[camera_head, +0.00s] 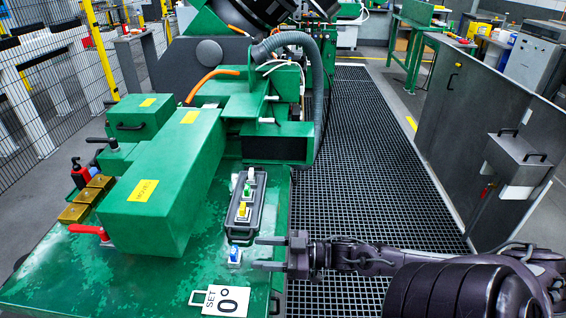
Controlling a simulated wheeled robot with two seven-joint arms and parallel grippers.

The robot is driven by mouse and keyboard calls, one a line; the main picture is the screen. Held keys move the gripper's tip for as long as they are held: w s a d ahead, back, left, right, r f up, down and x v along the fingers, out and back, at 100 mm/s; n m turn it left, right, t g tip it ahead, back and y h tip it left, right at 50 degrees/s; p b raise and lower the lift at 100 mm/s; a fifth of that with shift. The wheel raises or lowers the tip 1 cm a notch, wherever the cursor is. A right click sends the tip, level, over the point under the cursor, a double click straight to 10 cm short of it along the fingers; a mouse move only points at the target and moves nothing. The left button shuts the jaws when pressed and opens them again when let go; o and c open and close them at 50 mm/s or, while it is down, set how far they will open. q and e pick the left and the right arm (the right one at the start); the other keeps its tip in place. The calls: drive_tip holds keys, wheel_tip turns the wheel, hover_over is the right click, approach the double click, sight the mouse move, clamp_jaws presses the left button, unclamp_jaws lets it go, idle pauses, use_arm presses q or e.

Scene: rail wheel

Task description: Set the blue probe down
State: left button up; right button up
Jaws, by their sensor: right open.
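The blue probe (235,252) is a small piece with a blue top and a whitish base. It sits on the green machine table just in front of the dark probe tray (238,236). The tray holds a yellow probe (242,209), a green probe (247,190) and a white probe (250,174) in a row. My right gripper (258,253) comes in from the right with its two fingers spread apart. Its fingertips end just right of the blue probe, and nothing shows between them. My left gripper is out of the picture.
A green machine block (165,190) and a red-handled lever (90,231) stand left of the tray. A grey hose (316,90) hangs behind. Dark floor grating (375,150) lies to the right.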

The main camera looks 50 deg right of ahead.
drive_tip(key=s+d+f+m+h, duration=0.45)
drive_tip(key=d+f+h, duration=0.25)
drive_tip(key=d+f, duration=0.5)
drive_tip(key=s+f+m+g+h, duration=0.15)
drive_tip(key=s+f, duration=0.25)
drive_tip(key=f, duration=0.4)
drive_tip(key=s+f+m+g+h, duration=0.1)
drive_tip(key=s+f+h, duration=0.25)
drive_tip(key=f, duration=0.55)
drive_tip(key=s+a+f+g, duration=0.2)
drive_tip(key=s+a+f, duration=0.15)
drive_tip(key=f, duration=0.25)
drive_tip(key=s+a+f+g, duration=0.2)
drive_tip(key=s+f, duration=0.3)
drive_tip(key=f, duration=0.1)
drive_tip(key=s+a+f+g, duration=0.3)
drive_tip(key=s+a+f, duration=0.1)
drive_tip(key=a, duration=0.4)
drive_tip(key=s+a+f+n+g, duration=0.1)
drive_tip(key=s+a+f+g, duration=0.2)
drive_tip(key=s+a, duration=0.4)
drive_tip(key=shift+a+f+n, duration=0.3)
drive_tip(key=shift+a+f, duration=0.4)
drive_tip(key=shift+f, duration=0.05)
drive_tip(key=shift+d, duration=0.1)
